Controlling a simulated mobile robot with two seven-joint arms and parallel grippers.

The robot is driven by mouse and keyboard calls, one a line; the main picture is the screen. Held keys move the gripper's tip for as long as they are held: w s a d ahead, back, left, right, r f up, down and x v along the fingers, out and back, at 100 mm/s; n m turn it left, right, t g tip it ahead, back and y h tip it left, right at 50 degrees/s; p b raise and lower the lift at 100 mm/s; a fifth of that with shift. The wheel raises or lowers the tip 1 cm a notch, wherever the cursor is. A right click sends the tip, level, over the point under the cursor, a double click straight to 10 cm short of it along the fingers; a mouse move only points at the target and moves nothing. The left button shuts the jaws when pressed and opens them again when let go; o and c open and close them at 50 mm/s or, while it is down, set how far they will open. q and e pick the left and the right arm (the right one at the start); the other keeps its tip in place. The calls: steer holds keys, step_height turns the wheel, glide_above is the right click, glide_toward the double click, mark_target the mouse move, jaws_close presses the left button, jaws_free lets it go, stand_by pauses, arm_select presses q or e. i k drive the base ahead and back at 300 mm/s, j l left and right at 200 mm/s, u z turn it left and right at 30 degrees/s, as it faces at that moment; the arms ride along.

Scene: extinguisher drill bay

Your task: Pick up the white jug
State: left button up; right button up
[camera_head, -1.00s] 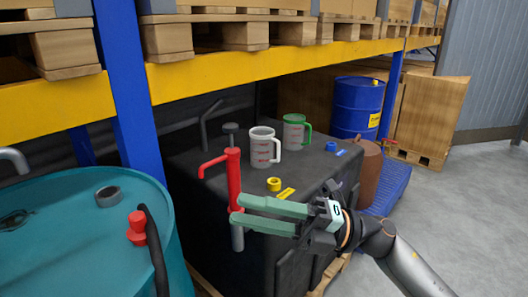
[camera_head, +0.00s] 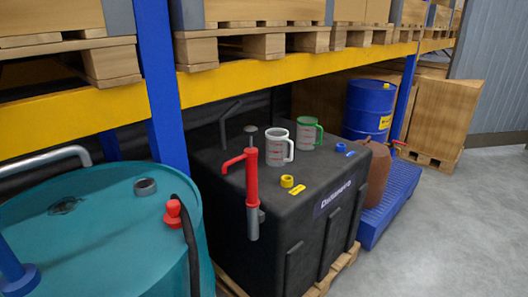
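The white jug (camera_head: 279,147) stands upright on top of a black tank (camera_head: 235,180), with its handle on the right side. Red markings show on its front. A similar clear jug with a green rim and handle (camera_head: 307,133) stands just behind it to the right. A red hand pump (camera_head: 251,180) with a grey spout is in front of the white jug, to its left. Neither of my grippers is in the head view.
A teal drum (camera_head: 110,240) with a red-knobbed hose fills the lower left. Yellow shelf beams (camera_head: 240,84) run above. Grey floor at right (camera_head: 440,230) is clear.

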mark_target(276, 140)
steer(key=u, duration=0.4)
steer(key=l+u, duration=0.2)
steer(key=u, duration=0.25)
steer(key=i+l+u, duration=0.1)
steer(key=u, duration=0.3)
steer(key=l+u, duration=0.7)
steer(key=l, duration=0.15)
steer(key=k+l+u, duration=0.2)
steer(key=l, duration=0.25)
steer(key=l+u, duration=0.2)
steer(key=l, duration=0.2)
steer(key=k+l, duration=0.1)
steer(key=l, duration=0.25)
steer(key=k+l+u, duration=0.1)
steer(key=l, duration=0.25)
steer(key=k+l, duration=0.2)
steer(key=l, duration=0.15)
steer(key=k+l+u, duration=0.1)
steer(key=l, duration=0.25)
steer(key=k+l, duration=0.15)
steer(key=l, duration=0.2)
steer(key=u, duration=0.05)
